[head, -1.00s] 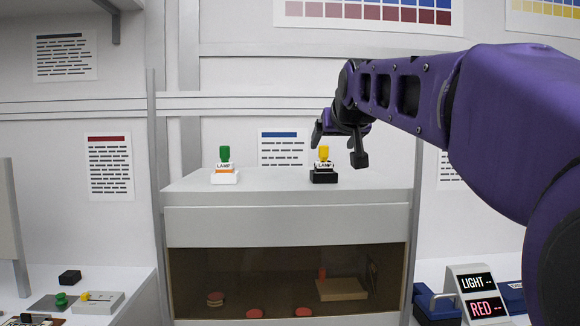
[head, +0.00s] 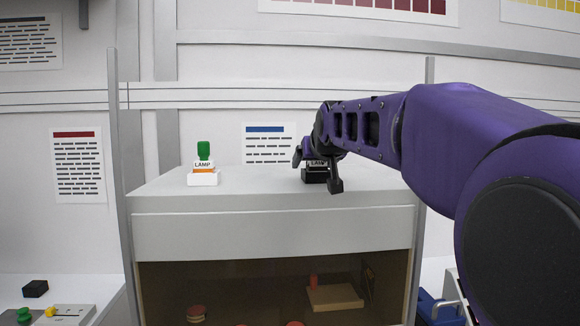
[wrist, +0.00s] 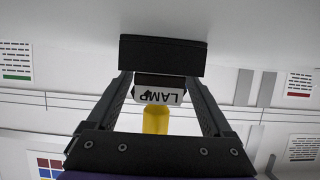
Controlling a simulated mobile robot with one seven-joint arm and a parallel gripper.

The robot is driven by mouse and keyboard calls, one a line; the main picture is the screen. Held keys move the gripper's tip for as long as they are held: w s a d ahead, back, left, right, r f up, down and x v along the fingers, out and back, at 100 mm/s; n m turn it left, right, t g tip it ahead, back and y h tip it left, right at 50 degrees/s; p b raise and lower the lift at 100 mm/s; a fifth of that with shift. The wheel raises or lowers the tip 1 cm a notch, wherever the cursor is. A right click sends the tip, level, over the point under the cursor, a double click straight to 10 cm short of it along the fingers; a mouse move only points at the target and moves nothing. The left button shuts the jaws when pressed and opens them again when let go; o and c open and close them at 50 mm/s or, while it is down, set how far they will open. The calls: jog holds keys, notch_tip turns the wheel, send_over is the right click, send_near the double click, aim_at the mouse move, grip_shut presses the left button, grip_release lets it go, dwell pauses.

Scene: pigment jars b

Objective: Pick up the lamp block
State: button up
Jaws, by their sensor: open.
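A lamp block (head: 314,176) with a black base and a white LAMP label stands on top of the grey cabinet, right of its middle. My arm hides its upper part in the head view. In the wrist view the lamp block (wrist: 163,58) appears upside down, with its yellow top toward my gripper. My gripper (wrist: 160,84) is open, with one finger on each side of the label and visible gaps beside it. My gripper (head: 316,172) also shows at the lamp block in the head view. A second LAMP block (head: 203,178), with a green top and white base, stands to the left.
The grey cabinet (head: 230,235) has an open-fronted compartment with red discs and a tan block (head: 335,297). Its top is clear between the two lamp blocks. A sheet with a blue header (head: 268,145) is on the wall behind. Small items lie on a lower surface at left.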

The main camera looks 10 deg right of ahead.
jog(key=shift+w+d+f, duration=0.15)
jog(key=shift+w+f, duration=0.05)
jog(key=shift+w, duration=0.3)
jog(key=shift+s, duration=0.15)
jog(key=shift+s+r, duration=0.1)
jog(key=shift+c, duration=0.9)
grip_shut()
